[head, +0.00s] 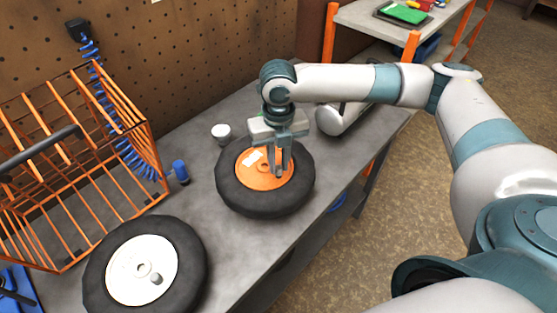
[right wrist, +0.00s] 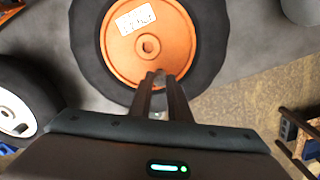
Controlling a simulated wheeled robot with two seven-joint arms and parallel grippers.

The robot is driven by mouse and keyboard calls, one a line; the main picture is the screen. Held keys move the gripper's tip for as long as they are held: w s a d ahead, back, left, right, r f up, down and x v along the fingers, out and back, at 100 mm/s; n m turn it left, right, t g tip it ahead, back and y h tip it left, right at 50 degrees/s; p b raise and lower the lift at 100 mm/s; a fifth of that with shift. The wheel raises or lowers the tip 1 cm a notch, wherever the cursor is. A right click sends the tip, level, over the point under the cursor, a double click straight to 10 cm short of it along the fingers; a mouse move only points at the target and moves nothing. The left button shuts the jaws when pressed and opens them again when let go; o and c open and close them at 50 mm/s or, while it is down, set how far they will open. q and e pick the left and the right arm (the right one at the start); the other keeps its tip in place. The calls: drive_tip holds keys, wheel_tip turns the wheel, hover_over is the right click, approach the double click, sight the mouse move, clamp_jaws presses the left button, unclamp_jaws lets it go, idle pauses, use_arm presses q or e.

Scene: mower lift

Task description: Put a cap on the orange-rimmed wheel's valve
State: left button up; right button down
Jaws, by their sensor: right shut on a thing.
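The orange-rimmed wheel (head: 237,182) lies flat on the bench, with a black tyre, a white label and a centre hole. In the right wrist view its orange rim (right wrist: 178,48) fills the upper middle. My right gripper (head: 279,172) points down over the right part of this rim. In the right wrist view its fingertips (right wrist: 160,78) are close together near the rim's lower edge. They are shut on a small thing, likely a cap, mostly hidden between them. The valve is hidden by the fingers. My left gripper is not in view.
A white-rimmed wheel (head: 122,265) lies at the front left. A small white cup (head: 221,131) stands behind the orange-rimmed wheel, near a blue-topped fitting (head: 180,171). An orange wire frame (head: 150,130) is at left. A grey cylinder (head: 338,118) lies at the bench's back right.

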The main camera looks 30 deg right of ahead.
drive_tip(key=shift+f, duration=0.55)
idle(0.4)
drive_tip(key=c, duration=1.3)
unclamp_jaws()
drive_tip(key=shift+o, duration=0.2)
drive_tip(key=shift+r, duration=0.1)
drive_tip(key=shift+r+p, duration=3.65)
drive_tip(key=shift+p, duration=0.6)
drive_tip(key=shift+s, duration=0.1)
